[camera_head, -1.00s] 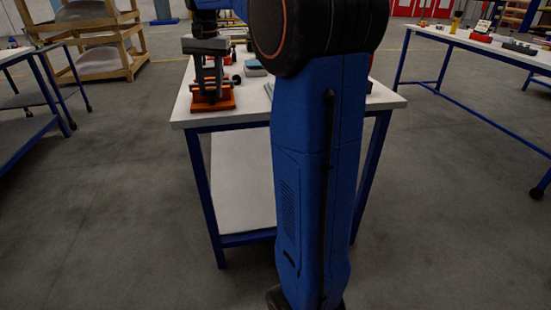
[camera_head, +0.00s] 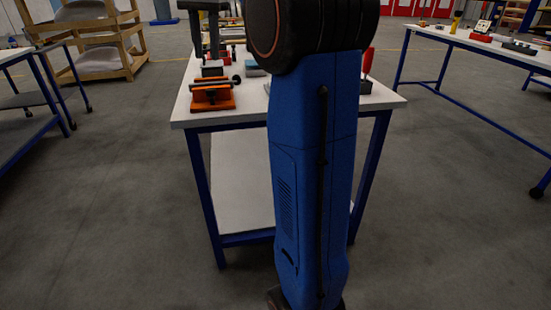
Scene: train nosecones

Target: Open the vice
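The vice (camera_head: 211,98) is orange with dark grey parts and stands at the near left corner of the white table. A dark bar with a round knob shows at its right side. A grey block shows at its top. I cannot tell how far apart its jaws are. My gripper (camera_head: 205,48) is at the top of the view, above and a little behind the vice. Its two dark fingers point down with a gap between them, and nothing shows in the gap. I cannot tell whether a fingertip touches anything.
The white table (camera_head: 250,112) has blue legs. My blue arm hides much of its right side. A red-handled item (camera_head: 367,65) and a pale blue item (camera_head: 255,68) lie on it. Other tables stand left (camera_head: 15,56) and right (camera_head: 440,35). The grey floor between is clear.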

